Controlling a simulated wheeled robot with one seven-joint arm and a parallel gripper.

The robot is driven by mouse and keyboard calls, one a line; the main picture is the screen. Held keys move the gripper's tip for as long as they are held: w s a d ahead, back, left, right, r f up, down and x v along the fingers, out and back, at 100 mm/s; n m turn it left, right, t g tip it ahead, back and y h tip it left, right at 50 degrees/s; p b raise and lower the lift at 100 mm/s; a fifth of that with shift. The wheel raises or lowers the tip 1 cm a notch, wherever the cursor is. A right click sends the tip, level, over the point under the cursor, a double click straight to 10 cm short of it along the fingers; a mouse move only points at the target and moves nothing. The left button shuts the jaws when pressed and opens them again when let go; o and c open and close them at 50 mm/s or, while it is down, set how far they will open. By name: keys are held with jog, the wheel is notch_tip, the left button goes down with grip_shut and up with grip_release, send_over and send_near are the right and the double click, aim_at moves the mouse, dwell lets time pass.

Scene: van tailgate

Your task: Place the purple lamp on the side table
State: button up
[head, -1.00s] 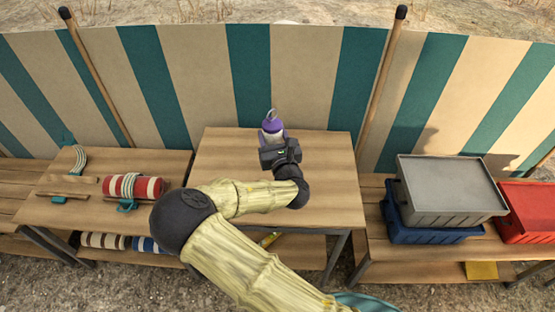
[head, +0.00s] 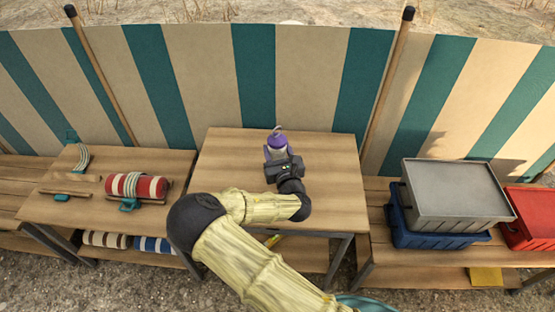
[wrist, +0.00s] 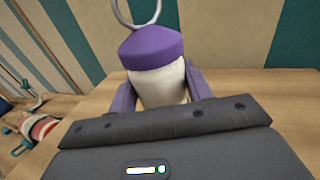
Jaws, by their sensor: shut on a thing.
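The purple lamp (head: 277,140) has a purple cap, a wire ring on top and a pale body. In the wrist view the lamp (wrist: 160,88) stands roughly upright between purple fingers. My gripper (head: 279,154) is shut on its pale body. The lamp is over the middle wooden table (head: 230,165), towards its far half. Its base is hidden behind my gripper, so I cannot tell whether it touches the tabletop.
A red-striped roll (head: 137,186) lies on the left table. A grey-lidded bin sits on a blue crate (head: 420,235) at right, beside a red bin (head: 530,220). A striped windbreak (head: 290,75) stands behind. The middle tabletop is otherwise clear.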

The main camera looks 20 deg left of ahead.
aim_at(278, 158)
jog(key=shift+f, duration=1.8)
jog(key=shift+f+b, duration=0.2)
jog(key=shift+b, duration=0.15)
jog(key=o, duration=1.1)
jog(key=shift+r, duration=0.1)
